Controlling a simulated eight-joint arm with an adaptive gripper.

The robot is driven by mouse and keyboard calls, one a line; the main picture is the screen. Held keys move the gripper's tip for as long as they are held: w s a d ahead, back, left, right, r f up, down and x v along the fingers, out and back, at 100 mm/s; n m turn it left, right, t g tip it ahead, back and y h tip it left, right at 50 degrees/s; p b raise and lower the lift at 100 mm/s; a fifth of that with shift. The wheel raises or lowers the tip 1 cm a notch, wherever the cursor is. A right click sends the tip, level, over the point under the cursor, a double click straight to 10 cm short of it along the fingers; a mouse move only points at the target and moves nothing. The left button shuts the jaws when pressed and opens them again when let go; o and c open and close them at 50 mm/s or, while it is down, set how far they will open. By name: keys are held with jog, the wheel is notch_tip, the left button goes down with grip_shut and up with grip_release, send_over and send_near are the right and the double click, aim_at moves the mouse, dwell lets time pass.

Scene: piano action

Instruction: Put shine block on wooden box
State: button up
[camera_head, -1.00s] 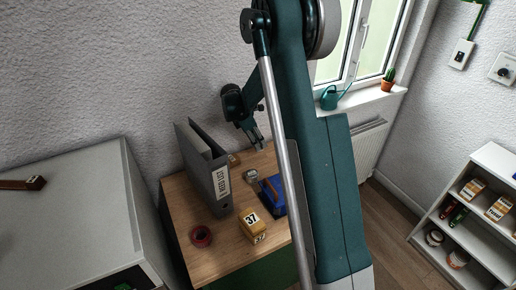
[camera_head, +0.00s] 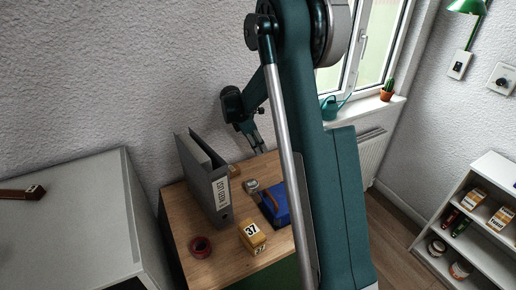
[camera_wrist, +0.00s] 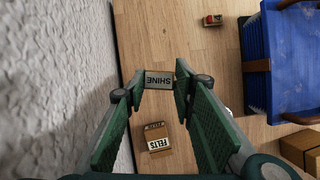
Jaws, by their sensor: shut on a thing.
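The shine block (camera_wrist: 159,79), a small box with a grey face lettered SHINE, sits between my fingertips in the wrist view. My gripper (camera_wrist: 158,88) is shut on it, with wooden tabletop behind. In the head view my gripper (camera_head: 262,151) hangs over the back of the desk near the wall, and the block is too small to make out. A brown box (camera_wrist: 302,148) shows at the lower right of the wrist view. A wood-coloured box marked 37 (camera_head: 252,236) stands at the desk's front; I cannot tell which is the wooden box.
A FELTS box (camera_wrist: 157,138) lies below the gripper in the wrist view. A blue case (camera_wrist: 293,65) is at right, also in the head view (camera_head: 274,205). The wall is close.

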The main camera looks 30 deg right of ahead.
notch_tip(320, 180, up, 15)
jog(key=s+a+r+n+p, duration=0.1)
jog(key=s+a+r+p, duration=0.1)
jog(key=s+a, duration=1.25)
jog(key=s+a+f+n+p, duration=0.1)
jog(key=s+a, duration=0.3)
jog(key=s, duration=0.7)
jog(key=s+a+f, duration=0.1)
jog(key=s+a, duration=0.3)
jog(key=s, duration=0.7)
jog(key=shift+t, duration=0.3)
jog(key=f, duration=0.5)
jog(key=shift+w+d+f, duration=0.1)
jog(key=shift+w+d, duration=0.05)
jog(key=shift+d, duration=0.05)
jog(key=shift+f, duration=0.1)
jog(key=shift+f, duration=3.05)
